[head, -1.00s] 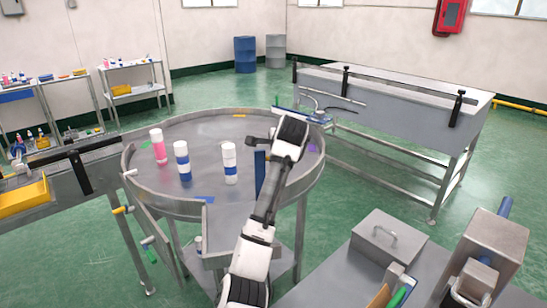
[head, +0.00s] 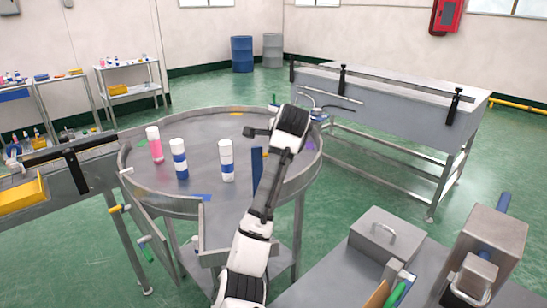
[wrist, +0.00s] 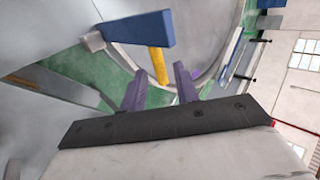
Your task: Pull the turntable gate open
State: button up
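The round grey turntable table (head: 215,140) has a raised metal rim. An upright blue panel (head: 257,172), which looks like the gate, stands at its near side, left of my arm. In the wrist view a blue block (wrist: 140,30) sits on a grey bar, with a yellow cylindrical handle (wrist: 158,66) sticking out from it. My gripper (wrist: 157,78) is open; its two dark fingers stand apart, with the handle's end just ahead and between them. I cannot tell if they touch it. In the head view my own arm hides the fingers.
Several bottles, including a pink one (head: 154,145) and white-and-blue ones (head: 226,160), stand on the turntable. A conveyor with a yellow bin (head: 22,192) is at left. A grey tank (head: 400,95) is at back right. A bench with a lidded box (head: 386,235) is at near right.

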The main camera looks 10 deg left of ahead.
jog(key=p+v, duration=0.1)
jog(key=v, duration=0.9)
jog(key=shift+r, duration=0.25)
jog(key=shift+s, duration=0.15)
jog(key=shift+d, duration=0.1)
